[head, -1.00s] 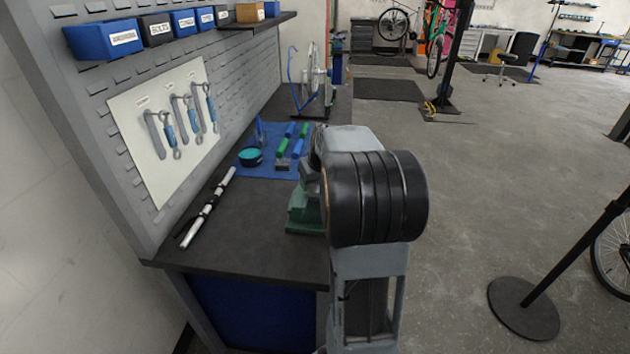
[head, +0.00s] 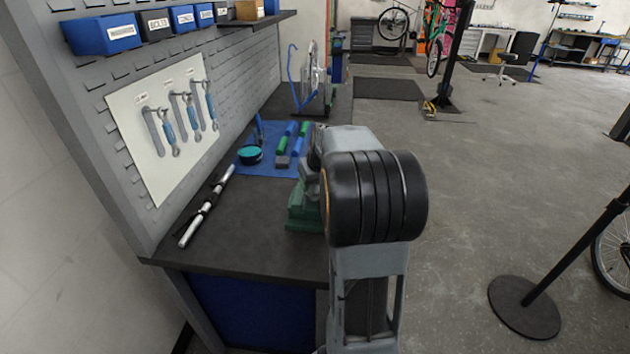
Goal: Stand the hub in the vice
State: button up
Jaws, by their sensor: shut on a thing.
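The vice (head: 300,212), with a green body and grey upper parts, stands near the right edge of the dark workbench (head: 240,235). My arm covers its right side, and I cannot make out whether anything is between its jaws. My own arm fills the middle of the head view, with a large black ribbed joint in front. My gripper's fingers are hidden behind the arm, close to the vice in the picture. I cannot make out the hub.
A blue mat (head: 265,168) with several tools and a teal round tin (head: 251,155) lies beyond the vice. A silver and black rod (head: 207,205) lies at the bench's left. A wheel stand (head: 312,85) is farther back. The floor to the right is mostly open, with a round stand base (head: 524,312).

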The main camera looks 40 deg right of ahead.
jog(key=shift+f, duration=0.1)
jog(key=o, duration=1.1)
jog(key=shift+o, duration=0.2)
jog(key=d+v, duration=0.1)
jog(key=v, duration=1.2)
jog(key=shift+a+r, duration=0.45)
jog(key=shift+a, duration=0.05)
jog(key=s+a+f, duration=0.4)
jog(key=a, duration=0.3)
jog(key=s+a+f+n, duration=0.1)
jog(key=s+a+f, duration=0.2)
jog(key=a, duration=0.5)
jog(key=s+a+f+n+g, duration=0.1)
jog(key=s+a+f, duration=0.3)
jog(key=a, duration=0.3)
jog(key=shift+s+a+f+y+p, duration=0.15)
jog(key=shift+s+f+y+p, duration=0.2)
jog(key=shift+s, duration=0.45)
